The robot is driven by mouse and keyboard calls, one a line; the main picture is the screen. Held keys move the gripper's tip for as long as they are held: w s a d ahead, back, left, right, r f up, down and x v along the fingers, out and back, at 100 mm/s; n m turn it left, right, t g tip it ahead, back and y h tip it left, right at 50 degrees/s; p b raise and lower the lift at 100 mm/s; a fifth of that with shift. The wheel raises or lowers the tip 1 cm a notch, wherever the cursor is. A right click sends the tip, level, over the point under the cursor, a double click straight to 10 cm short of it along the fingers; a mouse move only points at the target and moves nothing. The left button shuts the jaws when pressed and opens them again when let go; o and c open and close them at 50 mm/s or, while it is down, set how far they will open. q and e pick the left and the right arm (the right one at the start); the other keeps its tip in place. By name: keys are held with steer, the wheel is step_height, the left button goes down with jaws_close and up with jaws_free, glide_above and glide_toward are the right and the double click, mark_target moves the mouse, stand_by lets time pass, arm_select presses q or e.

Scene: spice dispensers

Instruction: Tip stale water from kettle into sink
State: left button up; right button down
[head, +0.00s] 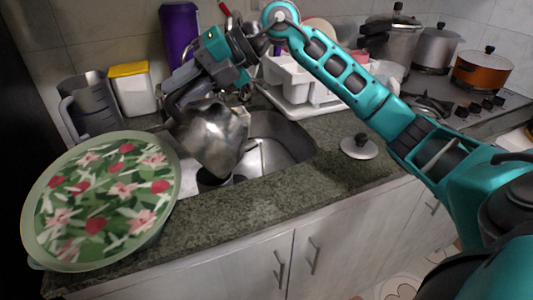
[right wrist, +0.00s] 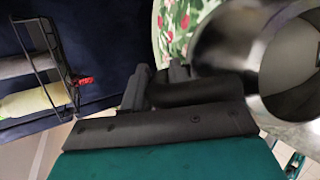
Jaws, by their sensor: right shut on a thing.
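The kettle (head: 222,140) is a shiny metal vessel, tilted above the sink (head: 283,138) in the head view. My right gripper (head: 185,98) is shut on the kettle at its upper left side; the exact grip is partly hidden. In the right wrist view, the kettle (right wrist: 225,60) shows its round open mouth at the right, beside the dark fingers of the gripper (right wrist: 165,85). No stream of water can be made out. A dark shape under the kettle is unclear. My left gripper is not in view.
A floral round tray (head: 60,175) covers the left counter. A grey jug (head: 92,105) and yellow-lidded container (head: 131,88) stand behind it. A white dish rack (head: 300,88) is behind the sink. A lid (head: 360,148) lies on the right counter; pots (head: 482,70) stand beyond.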

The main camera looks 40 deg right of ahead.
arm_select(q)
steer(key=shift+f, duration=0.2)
arm_select(e)
steer(key=shift+d, duration=0.15)
steer(key=shift+d+b, duration=0.1)
steer(key=shift+b, duration=0.2)
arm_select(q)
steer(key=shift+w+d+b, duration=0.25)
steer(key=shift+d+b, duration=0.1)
arm_select(e)
steer(key=shift+d+r+y, duration=0.15)
steer(key=shift+d+y, duration=0.1)
steer(key=shift+y, duration=0.25)
